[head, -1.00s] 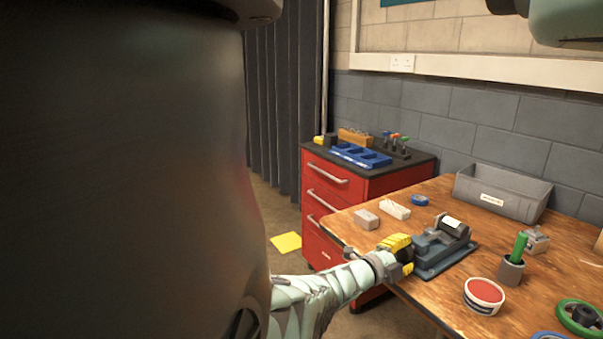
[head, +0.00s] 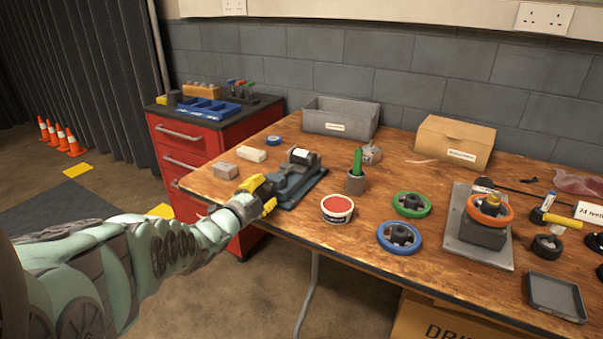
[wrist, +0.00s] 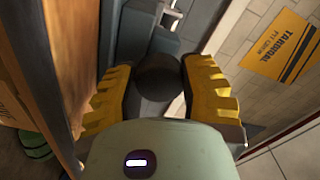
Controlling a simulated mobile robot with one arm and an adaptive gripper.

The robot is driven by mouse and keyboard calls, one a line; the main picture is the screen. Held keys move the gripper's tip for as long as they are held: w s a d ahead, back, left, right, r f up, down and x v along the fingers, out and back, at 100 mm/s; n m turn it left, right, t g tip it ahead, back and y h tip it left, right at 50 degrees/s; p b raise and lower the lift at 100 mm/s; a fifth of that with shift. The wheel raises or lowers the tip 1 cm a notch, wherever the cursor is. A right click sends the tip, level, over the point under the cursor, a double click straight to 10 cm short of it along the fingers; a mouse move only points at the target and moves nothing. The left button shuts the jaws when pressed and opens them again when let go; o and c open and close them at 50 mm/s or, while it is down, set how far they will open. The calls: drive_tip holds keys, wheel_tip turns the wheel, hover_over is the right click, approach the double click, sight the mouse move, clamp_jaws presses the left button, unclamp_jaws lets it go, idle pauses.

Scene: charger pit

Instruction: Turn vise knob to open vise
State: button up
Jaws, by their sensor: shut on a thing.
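The grey vise (head: 290,183) sits at the left front edge of the wooden table. A dark cylinder with a white label (head: 301,155) lies in it at its far end. My gripper (head: 264,193) reaches in from the left at the near end of the vise. In the wrist view, the dark round vise knob (wrist: 158,77) sits between the two yellow fingers of my gripper (wrist: 158,95), which are shut on it. In the head view the fingers hide the knob.
A red drawer cabinet (head: 200,150) stands behind on the left.

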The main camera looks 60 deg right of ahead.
drive_tip(key=shift+n, duration=0.4)
drive_tip(key=n+b, duration=0.2)
drive_tip(key=n, duration=0.2)
drive_tip(key=n+b, duration=0.2)
drive_tip(key=n, duration=0.2)
drive_tip(key=shift+n+b, duration=0.3)
drive_tip(key=shift+b, duration=0.1)
drive_tip(key=n+b, duration=0.1)
drive_tip(key=n, duration=0.3)
drive_tip(key=shift+w+n+b, duration=0.1)
drive_tip(key=shift+n+b, duration=0.2)
drive_tip(key=shift+b, duration=0.05)
drive_tip(key=n+b, duration=0.1)
drive_tip(key=n, duration=1.3)
drive_tip(key=shift+w+n, duration=0.1)
drive_tip(key=shift+n, duration=0.2)
drive_tip(key=n, duration=0.5)
drive_tip(key=shift+f+b, duration=0.15)
drive_tip(key=shift+b, duration=0.15)
drive_tip(key=shift+a+f+n, duration=0.1)
drive_tip(key=shift+f+n, duration=0.05)
drive_tip(key=shift+n, duration=1.05)
